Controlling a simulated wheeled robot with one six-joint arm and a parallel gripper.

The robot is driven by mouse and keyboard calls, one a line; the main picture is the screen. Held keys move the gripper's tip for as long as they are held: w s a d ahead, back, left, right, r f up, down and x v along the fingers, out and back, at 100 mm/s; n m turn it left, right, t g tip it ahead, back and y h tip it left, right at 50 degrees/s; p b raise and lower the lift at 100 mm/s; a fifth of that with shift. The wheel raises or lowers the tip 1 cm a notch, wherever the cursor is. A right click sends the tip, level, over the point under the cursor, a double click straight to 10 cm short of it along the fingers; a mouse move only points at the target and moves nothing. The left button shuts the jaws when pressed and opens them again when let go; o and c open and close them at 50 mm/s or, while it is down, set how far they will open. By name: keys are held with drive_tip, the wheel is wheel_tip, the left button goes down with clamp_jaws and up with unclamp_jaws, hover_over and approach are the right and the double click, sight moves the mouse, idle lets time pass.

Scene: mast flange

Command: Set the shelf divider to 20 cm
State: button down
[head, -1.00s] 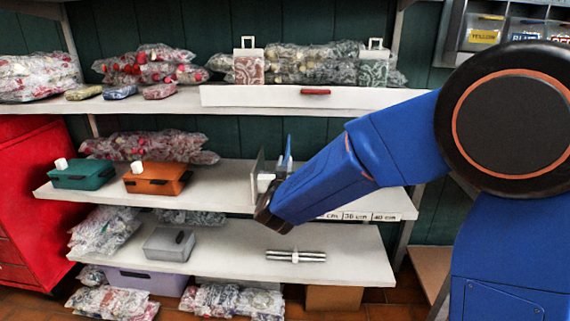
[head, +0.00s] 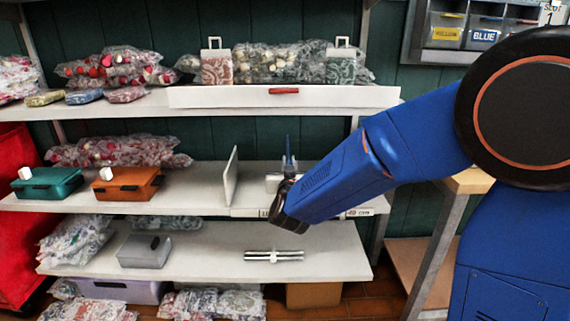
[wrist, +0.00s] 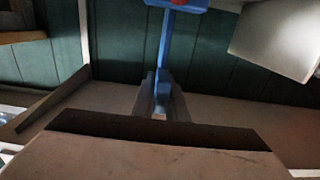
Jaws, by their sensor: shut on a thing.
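In the wrist view, the grey jaws (wrist: 160,98) are shut at the lower end of the blue piece (wrist: 165,50). The exact contact is hard to see. A white upright panel (head: 231,177) stands apart to the left. The label strip (head: 246,212) is partly hidden by my gripper and arm, so the 20 cm mark cannot be read.
A teal box (head: 47,185) and an orange box (head: 128,186) stand on the left of the middle shelf.

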drive_tip(key=c, duration=1.8)
unclamp_jaws()
drive_tip(key=shift+o, duration=0.2)
drive_tip(key=shift+s, duration=0.1)
drive_tip(key=s, duration=1.7)
drive_tip(key=shift+s+a, duration=0.15)
drive_tip(key=shift+a, duration=0.1)
drive_tip(key=s+d+f+g, duration=0.3)
drive_tip(key=s+d+g, duration=0.3)
drive_tip(key=s+d, duration=0.6)
drive_tip(key=s+d+f+g, duration=0.3)
drive_tip(key=s+d+g, duration=0.4)
drive_tip(key=s+d, duration=0.5)
drive_tip(key=shift+s+d+f+y, duration=0.25)
drive_tip(key=shift+d+f+y, duration=0.05)
drive_tip(key=shift+f, duration=0.1)
